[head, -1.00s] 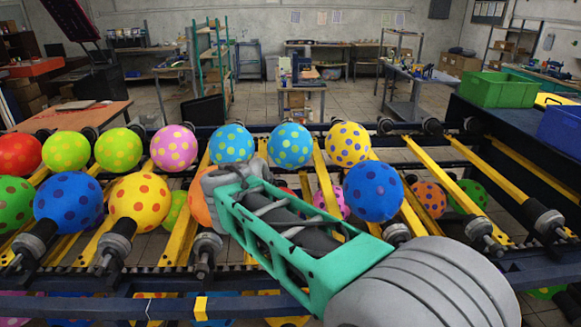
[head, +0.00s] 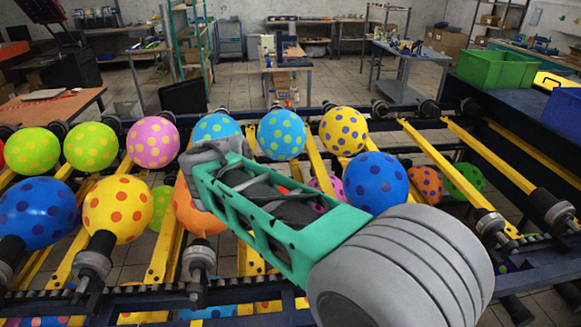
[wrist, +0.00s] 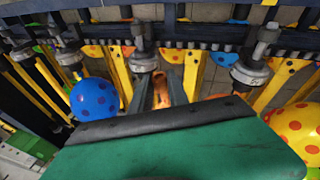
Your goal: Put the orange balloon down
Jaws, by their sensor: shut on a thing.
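The orange balloon (head: 189,212) is at the front rack row in the head view, just behind and above a black holder (head: 198,262). My grey and teal gripper hides its upper right part. My gripper (head: 204,156) reaches over it from the right, and its fingertips are hard to make out there. In the wrist view the two grey fingers (wrist: 162,88) point away from me, with orange (wrist: 167,72) showing between them. My gripper is shut on the orange balloon. I cannot tell whether the balloon touches the holder.
A yellow balloon (head: 118,208) and a dark blue one (head: 36,212) stand left of it. A blue balloon (head: 376,182) is close to my arm on the right. A back row holds several balloons, including a light blue one (head: 281,134). Empty yellow rails (head: 446,163) lie right.

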